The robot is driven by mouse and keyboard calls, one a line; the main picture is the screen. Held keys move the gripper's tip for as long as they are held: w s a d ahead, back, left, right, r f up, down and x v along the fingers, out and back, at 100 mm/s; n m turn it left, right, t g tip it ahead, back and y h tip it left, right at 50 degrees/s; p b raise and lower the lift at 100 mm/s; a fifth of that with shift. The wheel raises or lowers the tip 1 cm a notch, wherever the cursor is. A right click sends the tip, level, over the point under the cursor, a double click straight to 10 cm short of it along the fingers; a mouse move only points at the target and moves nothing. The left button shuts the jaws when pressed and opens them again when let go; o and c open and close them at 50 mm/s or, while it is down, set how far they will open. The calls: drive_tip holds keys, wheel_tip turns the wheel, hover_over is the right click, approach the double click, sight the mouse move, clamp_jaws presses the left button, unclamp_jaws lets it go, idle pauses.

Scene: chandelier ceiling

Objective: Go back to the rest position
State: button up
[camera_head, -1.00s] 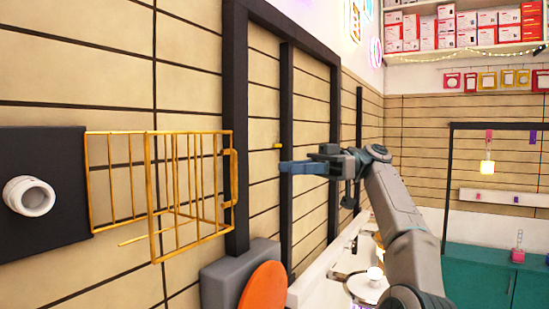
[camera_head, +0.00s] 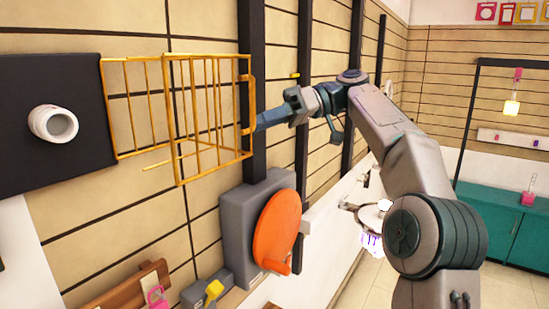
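My gripper (camera_head: 262,122) is at the upper middle of the head view, pointing left at the end of my raised arm. Its fingertips are beside the handle on the right side of a yellow wire cage (camera_head: 212,125). I cannot tell whether they touch it, or whether the fingers are open or shut. The cage is mounted on a dark panel (camera_head: 85,165) on the wall, with a barred side panel standing out to the left. A white cylindrical knob (camera_head: 53,123) sticks out from the dark panel.
Below the cage is a grey box (camera_head: 240,225) with an orange round lid (camera_head: 278,230). A yellow-topped lever (camera_head: 213,289) and a wooden board (camera_head: 130,291) are lower left. A teal cabinet (camera_head: 490,215) stands at the right. Floor shows between my arm and the cabinet.

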drive_tip(key=s+f+m+t+h, duration=0.2)
drive_tip(key=s+f+m+h, duration=0.15)
drive_tip(key=f, duration=0.45)
drive_tip(key=s+f+m+t+h, duration=0.25)
drive_tip(key=f+m, duration=0.25)
drive_tip(key=f, duration=0.3)
drive_tip(key=s+d+f+m+t+h+b, duration=0.1)
drive_tip(key=s+d+f+m+h+b, duration=0.2)
drive_tip(key=s+d+f, duration=0.5)
drive_tip(key=s+d+f+m+t+h+b, duration=0.1)
drive_tip(key=s+d+f+m+h+b, duration=0.2)
drive_tip(key=s+d+f+h, duration=0.2)
drive_tip(key=s+d+f, duration=0.3)
drive_tip(key=s+f, duration=0.4)
drive_tip(key=f, duration=0.3)
drive_tip(key=shift+s+d+f, duration=0.2)
drive_tip(key=shift+s, duration=0.1)
drive_tip(key=shift+m+t, duration=0.25)
